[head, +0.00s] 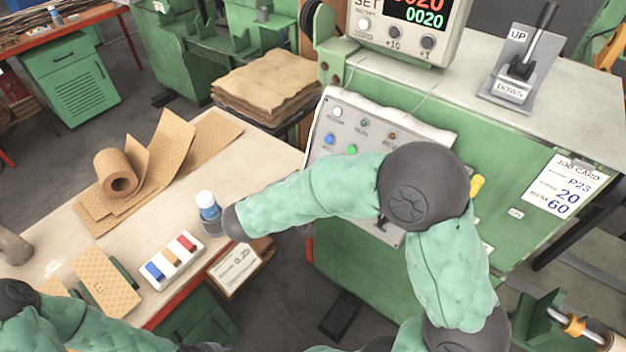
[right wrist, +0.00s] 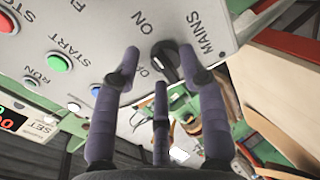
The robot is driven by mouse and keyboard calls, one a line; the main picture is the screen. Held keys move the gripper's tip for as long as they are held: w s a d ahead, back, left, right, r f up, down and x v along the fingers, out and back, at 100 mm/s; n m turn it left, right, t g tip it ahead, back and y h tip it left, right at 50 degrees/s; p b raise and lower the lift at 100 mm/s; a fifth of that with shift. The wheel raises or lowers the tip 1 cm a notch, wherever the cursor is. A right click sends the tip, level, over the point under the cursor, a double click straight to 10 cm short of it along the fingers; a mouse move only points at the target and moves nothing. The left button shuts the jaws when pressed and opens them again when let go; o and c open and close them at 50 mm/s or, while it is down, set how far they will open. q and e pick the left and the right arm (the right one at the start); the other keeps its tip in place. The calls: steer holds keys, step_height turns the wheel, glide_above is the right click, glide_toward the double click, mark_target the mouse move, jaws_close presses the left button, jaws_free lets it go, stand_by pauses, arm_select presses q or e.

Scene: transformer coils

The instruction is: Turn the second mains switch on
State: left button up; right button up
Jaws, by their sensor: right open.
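A black rotary knob (right wrist: 166,63) sits on the pale control panel (right wrist: 215,22), next to the words MAINS and ON, in the right wrist view. My right gripper (right wrist: 160,60) is open with its fingers pointing at the panel. The knob appears between the fingertips; I cannot tell if they touch it. In the head view the panel (head: 330,110) is on the green machine's front, partly covered by my right arm, which also hides my right gripper and the knob. My left arm shows at the bottom left; its gripper is out of view.
The panel also carries a green button (right wrist: 58,63) and a red button (right wrist: 8,22). A lever marked UP and DOWN (head: 525,62) stands on the machine top.

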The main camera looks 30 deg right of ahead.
steer(key=v, duration=1.1)
